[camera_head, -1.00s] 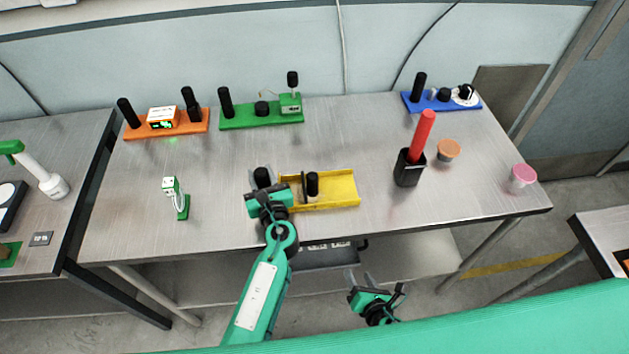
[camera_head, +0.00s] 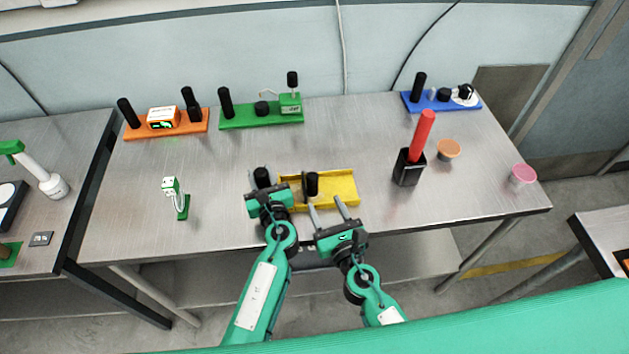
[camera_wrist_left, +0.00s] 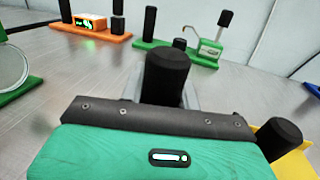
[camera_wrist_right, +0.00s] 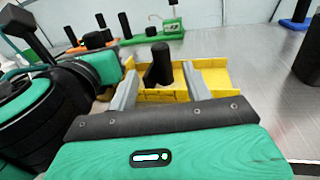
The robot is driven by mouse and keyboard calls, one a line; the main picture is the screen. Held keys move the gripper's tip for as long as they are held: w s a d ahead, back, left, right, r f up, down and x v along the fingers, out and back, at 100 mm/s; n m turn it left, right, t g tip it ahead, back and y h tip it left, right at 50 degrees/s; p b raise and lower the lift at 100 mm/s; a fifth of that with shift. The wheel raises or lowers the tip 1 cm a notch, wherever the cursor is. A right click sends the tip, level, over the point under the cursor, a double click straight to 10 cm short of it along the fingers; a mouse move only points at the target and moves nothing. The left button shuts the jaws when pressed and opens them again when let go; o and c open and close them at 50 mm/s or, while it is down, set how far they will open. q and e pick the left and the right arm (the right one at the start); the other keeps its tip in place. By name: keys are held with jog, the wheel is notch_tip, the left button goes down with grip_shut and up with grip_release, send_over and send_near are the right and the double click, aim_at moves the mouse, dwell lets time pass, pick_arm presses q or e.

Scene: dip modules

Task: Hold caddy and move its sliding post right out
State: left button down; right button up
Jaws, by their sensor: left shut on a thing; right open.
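The yellow caddy (camera_head: 338,189) is a shallow tray near the table's front, with a black post (camera_head: 312,184) standing in its left part. A second black post (camera_head: 262,177) stands at the caddy's left end. My left gripper (camera_head: 268,190) is shut on this left post, which also shows between its fingers in the left wrist view (camera_wrist_left: 167,75). My right gripper (camera_head: 328,212) is open, at the caddy's front edge. In the right wrist view the sliding post (camera_wrist_right: 159,66) stands beyond and between the open fingers, apart from them.
A black cup (camera_head: 409,168) with a red stick stands to the right. Orange (camera_head: 448,149) and pink (camera_head: 522,174) bowls are farther right. Orange (camera_head: 165,124), green (camera_head: 262,116) and blue (camera_head: 440,102) modules line the back. A small green stand (camera_head: 182,205) is at left. Table between is clear.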

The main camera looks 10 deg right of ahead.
aim_at(314, 182)
jog(key=x, duration=0.8)
jog(key=shift+w+a, duration=0.1)
jog(key=shift+w, duration=0.3)
